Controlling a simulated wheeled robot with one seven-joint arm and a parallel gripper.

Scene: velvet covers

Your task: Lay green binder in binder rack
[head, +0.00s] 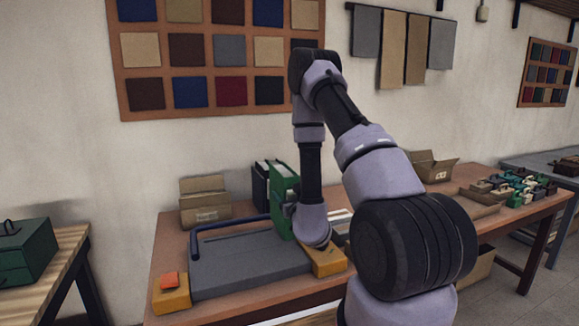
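A green binder (282,183) stands upright towards the back of the brown table, just left of my wrist. Dark binders (261,187) with pale page edges stand close against its left side. My gripper (291,209) is low beside the green binder, mostly hidden behind my own wrist. I cannot see its fingers, nor tell whether it touches the binder. No binder rack can be made out clearly; the base of the binders is partly hidden.
A grey slab with a dark blue bar (250,262) fills the table front, with yellow blocks (171,294) at its corners. A cardboard box (205,201) stands behind left. Open boxes (432,166) and several small coloured items (515,188) are at right.

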